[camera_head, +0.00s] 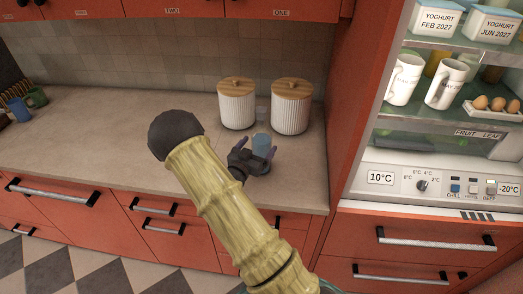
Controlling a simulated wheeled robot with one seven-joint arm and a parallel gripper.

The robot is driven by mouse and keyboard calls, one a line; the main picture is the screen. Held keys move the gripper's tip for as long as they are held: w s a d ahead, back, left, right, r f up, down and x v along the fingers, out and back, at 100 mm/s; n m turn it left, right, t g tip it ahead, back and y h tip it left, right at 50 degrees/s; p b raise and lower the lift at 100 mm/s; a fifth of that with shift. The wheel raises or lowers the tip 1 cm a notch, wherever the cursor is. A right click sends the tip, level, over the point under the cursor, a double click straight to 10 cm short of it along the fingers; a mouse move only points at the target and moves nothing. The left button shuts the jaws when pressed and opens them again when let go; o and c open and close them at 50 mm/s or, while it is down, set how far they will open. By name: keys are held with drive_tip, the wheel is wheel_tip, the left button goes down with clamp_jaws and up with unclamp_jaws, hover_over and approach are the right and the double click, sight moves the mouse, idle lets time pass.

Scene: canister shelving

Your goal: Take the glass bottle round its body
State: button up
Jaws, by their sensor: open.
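A small pale-blue, see-through object (261,144), which looks like the glass bottle, stands on the counter in front of the two white canisters. Its lower part is hidden by my gripper. My gripper (256,151) is open, with one dark finger on the left of the bottle and one on the right in the picture. I cannot tell whether the fingers touch the glass or how far in it sits. My yellow arm covers the counter front below.
Two ribbed white canisters with wooden lids, left (237,108) and right (291,110), stand close behind. The beige counter (90,130) is clear to the left, with mugs (36,97) at its far end. A red cabinet side (362,95) and open fridge shelves bound the right.

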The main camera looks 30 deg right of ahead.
drive_tip(key=p+x, duration=0.1)
drive_tip(key=x, duration=0.1)
drive_tip(key=p+x, duration=0.2)
drive_tip(key=shift+w+d+r, duration=0.2)
drive_tip(key=shift+w+d, duration=0.05)
drive_tip(key=shift+d, duration=0.05)
drive_tip(key=shift+w+d+f, duration=0.1)
drive_tip(key=shift+w+d, duration=0.05)
drive_tip(key=c, duration=1.7)
